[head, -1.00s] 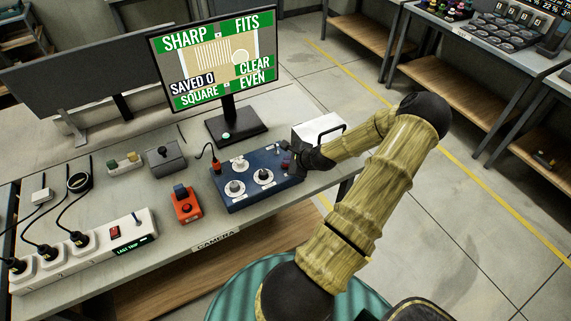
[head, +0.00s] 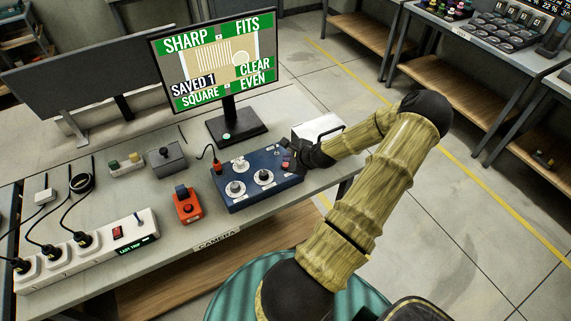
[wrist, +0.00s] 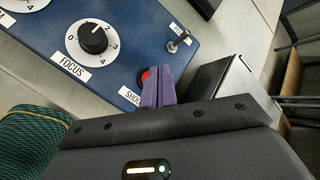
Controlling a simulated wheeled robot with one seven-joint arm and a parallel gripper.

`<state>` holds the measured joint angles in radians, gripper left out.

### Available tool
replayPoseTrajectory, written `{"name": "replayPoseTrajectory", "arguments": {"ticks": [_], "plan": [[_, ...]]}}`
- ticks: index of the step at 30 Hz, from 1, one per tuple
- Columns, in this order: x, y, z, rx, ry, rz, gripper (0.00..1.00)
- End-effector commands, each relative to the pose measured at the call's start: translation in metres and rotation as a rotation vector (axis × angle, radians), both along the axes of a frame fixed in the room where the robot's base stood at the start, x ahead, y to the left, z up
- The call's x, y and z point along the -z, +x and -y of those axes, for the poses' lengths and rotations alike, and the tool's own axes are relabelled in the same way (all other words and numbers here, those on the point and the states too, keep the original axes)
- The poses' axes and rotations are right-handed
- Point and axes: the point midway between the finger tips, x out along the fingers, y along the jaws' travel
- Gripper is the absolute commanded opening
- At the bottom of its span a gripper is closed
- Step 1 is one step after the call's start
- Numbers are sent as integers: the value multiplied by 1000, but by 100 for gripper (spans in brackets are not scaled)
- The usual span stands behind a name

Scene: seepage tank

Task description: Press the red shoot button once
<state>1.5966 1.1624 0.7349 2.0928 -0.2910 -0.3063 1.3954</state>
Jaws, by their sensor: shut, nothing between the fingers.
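The red shoot button (wrist: 146,77) is at the edge of the blue control box (wrist: 125,25), above a partly covered label reading "SHO". My gripper (wrist: 166,82) is shut, its two purple fingers together with nothing between them. The fingertips are at the button's right side and hide part of it; I cannot tell whether they touch it. In the head view my gripper (head: 287,160) is over the right end of the blue control box (head: 236,204). The monitor (head: 216,62) reads "SAVED 1", with "SHARP", "FITS", "CLEAR", "SQUARE" and "EVEN" on green.
The focus knob (wrist: 94,38) and a toggle switch (wrist: 179,41) are near the button. An orange box (head: 187,207) stands left of the control box. A white box (head: 316,128) is behind my gripper. A power strip (head: 90,255) lies at front left.

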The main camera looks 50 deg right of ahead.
Motion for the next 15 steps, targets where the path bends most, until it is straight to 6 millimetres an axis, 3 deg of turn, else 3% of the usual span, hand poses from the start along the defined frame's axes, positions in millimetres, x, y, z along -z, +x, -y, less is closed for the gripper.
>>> {"name": "replayPoseTrajectory", "arguments": {"ticks": [15], "plan": [[-46, 0, 0, 0, -1, 1, 0]]}}
